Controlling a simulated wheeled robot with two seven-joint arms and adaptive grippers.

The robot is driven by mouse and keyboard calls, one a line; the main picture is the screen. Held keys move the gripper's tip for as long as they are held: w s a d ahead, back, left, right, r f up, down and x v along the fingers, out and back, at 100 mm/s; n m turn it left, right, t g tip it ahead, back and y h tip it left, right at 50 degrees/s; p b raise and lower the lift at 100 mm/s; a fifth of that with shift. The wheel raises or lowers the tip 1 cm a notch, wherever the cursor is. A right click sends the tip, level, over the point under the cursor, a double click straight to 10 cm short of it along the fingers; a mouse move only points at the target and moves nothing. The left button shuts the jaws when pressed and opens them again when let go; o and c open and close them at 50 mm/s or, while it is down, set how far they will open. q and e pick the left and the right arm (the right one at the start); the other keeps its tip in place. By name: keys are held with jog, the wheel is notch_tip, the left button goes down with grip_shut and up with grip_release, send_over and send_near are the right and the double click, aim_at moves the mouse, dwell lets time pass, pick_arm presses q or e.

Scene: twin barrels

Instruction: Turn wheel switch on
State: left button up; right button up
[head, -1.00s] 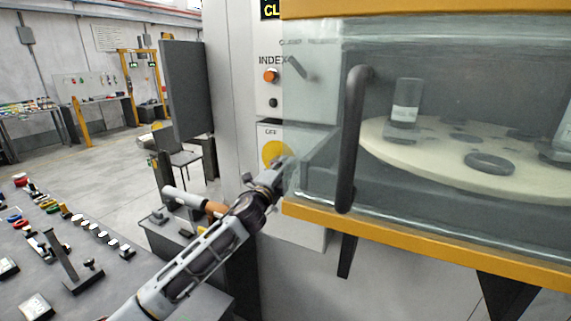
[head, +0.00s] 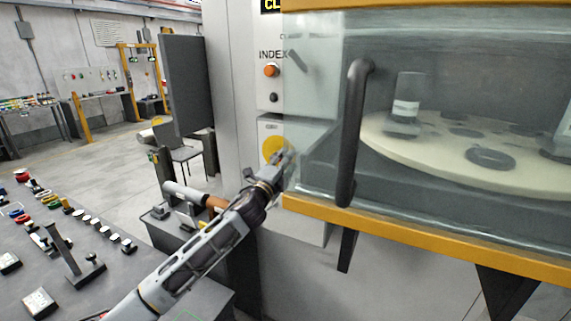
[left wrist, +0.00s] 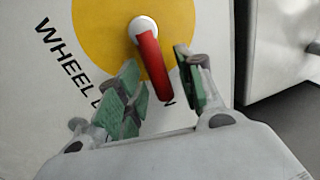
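The wheel switch is a red lever (left wrist: 153,62) on a white round hub, set on a yellow disc (left wrist: 92,38) on a white panel in the left wrist view. The lever points down and slightly right. The yellow disc also shows in the head view (head: 271,147), partly behind my gripper. My left gripper (left wrist: 160,90) is open, with its green-padded fingers on either side of the lever's lower part; the right finger is nearer to it. In the head view the left gripper (head: 284,163) is at the panel, its fingers small and unclear. My right gripper is out of view.
A glass door with a dark vertical handle (head: 353,130) and yellow frame (head: 430,236) is close right of my left gripper. An orange button (head: 271,71) is above the switch. A control desk (head: 120,278) with several buttons and levers lies at lower left.

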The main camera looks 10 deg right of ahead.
pick_arm(q)
jog(key=v, duration=1.2)
dwell(0.6)
jog(key=shift+a+f, duration=0.1)
jog(key=shift+f, duration=0.05)
